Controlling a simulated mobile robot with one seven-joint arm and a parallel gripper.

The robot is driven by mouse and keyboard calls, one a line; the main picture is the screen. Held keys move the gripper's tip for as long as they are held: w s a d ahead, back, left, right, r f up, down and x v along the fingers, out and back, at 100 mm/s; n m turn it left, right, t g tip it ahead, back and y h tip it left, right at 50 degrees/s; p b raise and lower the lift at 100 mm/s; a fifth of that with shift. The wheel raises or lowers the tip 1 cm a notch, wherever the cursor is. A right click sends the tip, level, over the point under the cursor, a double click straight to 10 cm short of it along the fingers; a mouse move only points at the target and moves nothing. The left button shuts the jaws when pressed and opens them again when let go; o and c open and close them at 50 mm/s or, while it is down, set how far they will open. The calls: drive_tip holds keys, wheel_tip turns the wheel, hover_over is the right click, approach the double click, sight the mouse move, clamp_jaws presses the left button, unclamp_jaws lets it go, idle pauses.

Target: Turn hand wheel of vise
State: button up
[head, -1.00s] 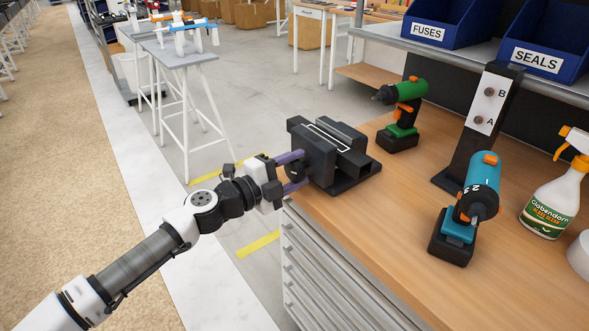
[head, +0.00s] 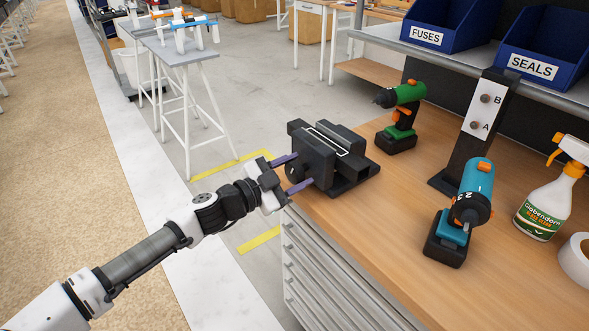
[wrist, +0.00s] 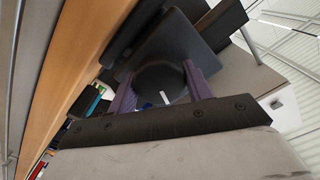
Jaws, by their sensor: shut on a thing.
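The dark vise (head: 335,150) is on the front left corner of the wooden workbench. Its round black hand wheel (head: 292,172) faces my arm. My gripper (head: 301,170) has its two purple fingers on opposite sides of the wheel and is shut on it. In the wrist view, the wheel (wrist: 160,82) is between the purple fingers (wrist: 160,88), with the vise body (wrist: 190,42) behind it. The exact finger contacts are hard to see.
A green drill (head: 402,115), a black post with a white A/B plate (head: 484,113), a blue drill (head: 468,205) and a spray bottle (head: 550,200) stand on the bench (head: 385,225). Drawers (head: 325,275) are below. The floor left of the bench is open.

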drive_tip(key=shift+n, duration=0.3)
drive_tip(key=o, duration=1)
drive_tip(key=shift+c, duration=0.2)
drive_tip(key=b+v, duration=0.3)
drive_tip(key=v, duration=1)
drive_tip(key=shift+s+a, duration=0.25)
drive_tip(key=shift+a, duration=0.1)
